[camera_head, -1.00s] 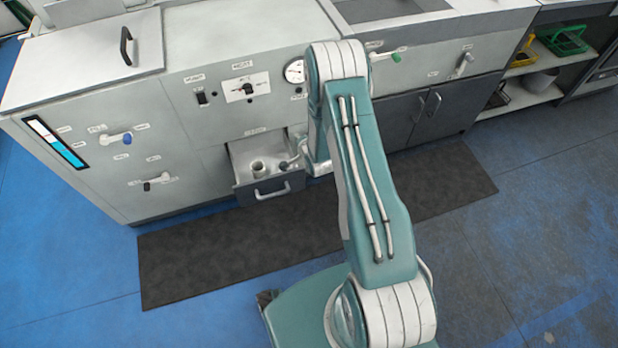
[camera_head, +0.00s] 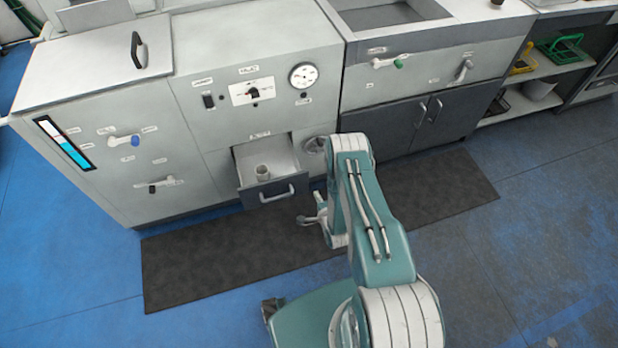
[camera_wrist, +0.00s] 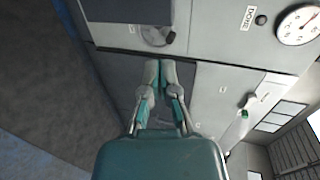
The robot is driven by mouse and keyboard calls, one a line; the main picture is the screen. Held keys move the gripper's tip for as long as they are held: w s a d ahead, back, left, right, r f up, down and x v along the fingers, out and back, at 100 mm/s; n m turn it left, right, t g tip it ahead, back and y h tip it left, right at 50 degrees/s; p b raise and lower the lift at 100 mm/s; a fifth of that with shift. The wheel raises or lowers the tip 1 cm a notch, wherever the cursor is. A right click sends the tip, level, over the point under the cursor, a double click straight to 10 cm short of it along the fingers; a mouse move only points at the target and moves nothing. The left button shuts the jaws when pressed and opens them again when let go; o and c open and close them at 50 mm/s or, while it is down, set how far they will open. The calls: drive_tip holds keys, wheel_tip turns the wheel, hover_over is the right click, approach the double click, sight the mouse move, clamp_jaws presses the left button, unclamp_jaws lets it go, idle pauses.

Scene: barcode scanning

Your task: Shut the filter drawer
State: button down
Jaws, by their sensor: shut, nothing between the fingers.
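The filter drawer (camera_head: 243,189) sticks out open from the lower front of the grey machine in the head view. It has a dark front with a pale bar handle (camera_head: 277,193), and a small pale cup-shaped piece (camera_head: 262,172) stands inside it. My gripper (camera_head: 303,219) is shut and empty, just right of and in front of the drawer front, apart from it. In the wrist view my gripper (camera_wrist: 160,66) has its fingertips together, with the machine's front beyond.
A round fitting (camera_head: 315,145) sits on the panel right of the drawer. Dark cabinet doors (camera_head: 420,120) stand further right. A dark mat (camera_head: 200,255) lies on the blue floor in front, with free room to the left.

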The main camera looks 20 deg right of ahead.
sight(307, 173)
drive_tip(key=x, duration=0.6)
drive_tip(key=r+x, duration=0.1)
drive_tip(key=x, duration=0.3)
drive_tip(key=shift+w, duration=0.25)
drive_tip(key=shift+w, duration=0.15)
